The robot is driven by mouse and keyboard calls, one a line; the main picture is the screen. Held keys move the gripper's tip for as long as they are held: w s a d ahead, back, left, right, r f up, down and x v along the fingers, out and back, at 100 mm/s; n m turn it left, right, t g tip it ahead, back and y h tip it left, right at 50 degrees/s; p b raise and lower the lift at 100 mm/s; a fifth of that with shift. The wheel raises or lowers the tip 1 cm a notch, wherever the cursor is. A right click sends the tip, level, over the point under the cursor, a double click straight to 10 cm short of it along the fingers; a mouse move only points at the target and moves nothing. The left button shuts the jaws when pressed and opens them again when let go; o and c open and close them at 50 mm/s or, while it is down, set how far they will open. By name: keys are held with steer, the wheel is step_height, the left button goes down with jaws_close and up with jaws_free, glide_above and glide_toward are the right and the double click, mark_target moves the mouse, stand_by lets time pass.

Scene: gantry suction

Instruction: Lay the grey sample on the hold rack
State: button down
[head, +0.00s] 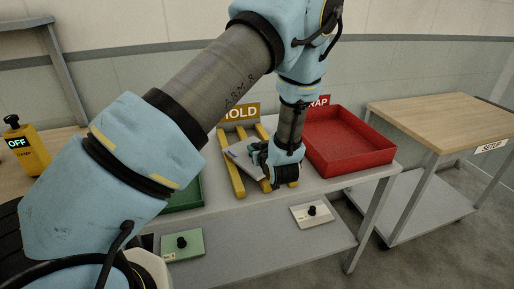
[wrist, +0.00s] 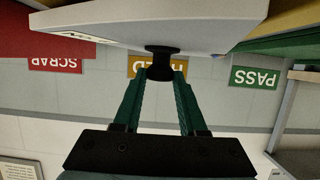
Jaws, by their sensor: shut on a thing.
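The grey sample (head: 241,157) is a flat plate at the yellow-barred hold rack (head: 236,182), under the HOLD sign (head: 241,112). It looks turned askew to the bars. I cannot tell whether it touches them. My gripper (head: 266,174) is at the plate's right side and hides part of it and of the rack. In the wrist view the green fingers of my gripper (wrist: 160,78) are shut on the black knob (wrist: 161,58) of the grey sample (wrist: 150,22), which fills the top of that picture.
A red scrap tray (head: 377,157) stands right of the rack, a green tray (head: 187,200) left of it. A green plate (head: 195,250) and a whitish plate (head: 325,221), each with a black knob, lie lower in front. A wooden-topped table (head: 440,115) stands at the right.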

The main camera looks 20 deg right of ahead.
steer(key=shift+f, duration=0.2)
steer(key=shift+f, duration=0.15)
steer(key=shift+c, duration=2.3)
jaws_free()
